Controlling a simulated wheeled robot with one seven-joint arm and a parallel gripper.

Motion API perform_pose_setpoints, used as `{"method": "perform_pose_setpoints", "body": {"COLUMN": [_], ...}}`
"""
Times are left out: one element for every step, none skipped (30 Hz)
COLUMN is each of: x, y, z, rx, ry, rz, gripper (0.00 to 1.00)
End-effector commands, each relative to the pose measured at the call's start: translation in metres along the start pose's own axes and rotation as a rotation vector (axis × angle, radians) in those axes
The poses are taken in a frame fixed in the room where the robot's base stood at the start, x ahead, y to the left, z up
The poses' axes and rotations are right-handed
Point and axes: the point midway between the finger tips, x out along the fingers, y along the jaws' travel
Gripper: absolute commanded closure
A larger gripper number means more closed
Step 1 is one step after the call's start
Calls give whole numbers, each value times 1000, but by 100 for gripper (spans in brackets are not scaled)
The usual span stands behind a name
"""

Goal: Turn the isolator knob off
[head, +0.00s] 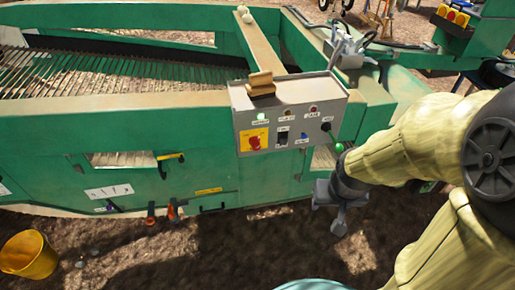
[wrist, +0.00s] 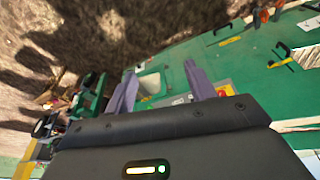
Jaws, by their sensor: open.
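The isolator knob (head: 255,141) is red on a yellow plate, at the lower left of the grey control box's front in the head view. In the wrist view a small red and yellow patch (wrist: 226,89), probably this knob, shows just right of the right finger, partly hidden by my gripper body. My gripper (head: 340,222) hangs to the right of and below the control box, apart from it. In the wrist view my gripper (wrist: 160,70) has its two fingers spread, with nothing held between them.
The control box (head: 308,95) carries several lamps and switches, with a wooden block (head: 261,84) on top. A green lever ball (head: 339,147) is near my arm. The green machine side (head: 60,150) has handles. A yellow bucket (head: 28,255) stands on the ground at left.

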Motion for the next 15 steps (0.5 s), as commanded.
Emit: {"method": "perform_pose_setpoints", "body": {"x": [15, 23, 34, 43, 53, 66, 76, 86, 98, 107, 116, 127, 134, 142, 152], "y": [-3, -6, -9, -12, -15, -21, -25, -30, -37, -42, -47, -54, -59, -65, -72], "z": [-4, -8, -15, -21, -27, -36, -43, -50, -58, -65, -71, -79, -85, -90, -97], "rx": [-14, -24, -38, -49, -62, -81, -95, -108, -126, -138, -151, -165, -175, -184, -196], "ry": [22, 43, 75, 104, 136, 181, 216, 252, 301, 338, 375, 425, 463, 500, 549], "rz": [-3, -6, -10, -13, -18, -25, -30, -37, -46, -53, -60, -70, -78, -86, -97], "gripper": [45, 45, 45, 45, 45, 45, 45, 45, 45, 45, 45, 45, 45, 45, 45]}}
